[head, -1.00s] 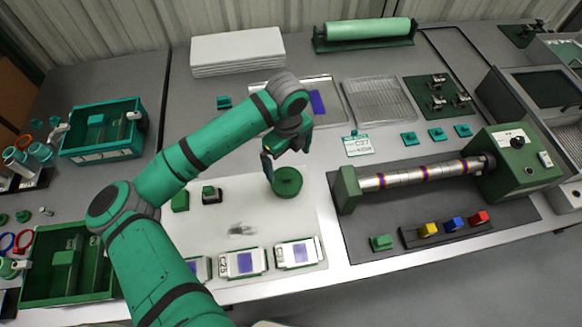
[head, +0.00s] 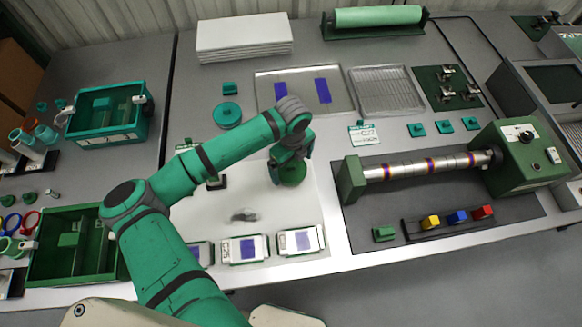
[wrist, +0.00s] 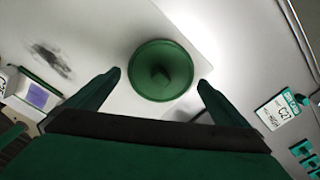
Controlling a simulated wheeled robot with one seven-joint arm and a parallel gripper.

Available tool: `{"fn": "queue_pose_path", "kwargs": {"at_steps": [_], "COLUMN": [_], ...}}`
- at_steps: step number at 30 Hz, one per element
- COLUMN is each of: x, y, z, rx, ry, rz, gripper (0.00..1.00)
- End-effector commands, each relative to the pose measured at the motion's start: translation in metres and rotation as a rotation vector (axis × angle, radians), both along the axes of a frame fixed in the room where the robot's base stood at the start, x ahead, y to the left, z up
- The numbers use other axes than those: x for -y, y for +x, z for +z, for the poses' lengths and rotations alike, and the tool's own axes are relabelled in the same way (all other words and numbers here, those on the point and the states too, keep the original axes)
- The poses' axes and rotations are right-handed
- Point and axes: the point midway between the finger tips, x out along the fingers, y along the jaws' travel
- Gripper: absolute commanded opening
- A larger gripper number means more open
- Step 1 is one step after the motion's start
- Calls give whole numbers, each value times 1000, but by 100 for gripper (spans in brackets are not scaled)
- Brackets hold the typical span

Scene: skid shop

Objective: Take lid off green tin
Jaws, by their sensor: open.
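The green tin (head: 293,175) stands on the white mat in the head view, partly hidden behind my gripper. In the wrist view its round dark green lid (wrist: 150,87) shows from above, with a raised knob in the middle. The lid is on, and its rim hides the tin's body. My gripper (head: 288,165) is over the tin; in the wrist view its two fingers (wrist: 160,80) are spread wide on either side of the lid, empty, with gaps showing. I cannot tell how high the fingertips are above the lid.
The white mat (head: 290,215) also holds several white cards along its front edge. A roller machine (head: 420,168) stands to the right. A teal round tin (head: 228,115) is behind my arm. Green bins (head: 150,118) stand at the left.

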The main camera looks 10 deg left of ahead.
Motion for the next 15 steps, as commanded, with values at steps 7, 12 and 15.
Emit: {"fn": "queue_pose_path", "kwargs": {"at_steps": [7, 12, 15], "x": [0, 0, 0], "y": [0, 0, 0], "z": [-3, -3, -3], "rx": [0, 0, 0], "ry": [0, 0, 0], "rz": [0, 0, 0], "gripper": [100, 67, 63]}}
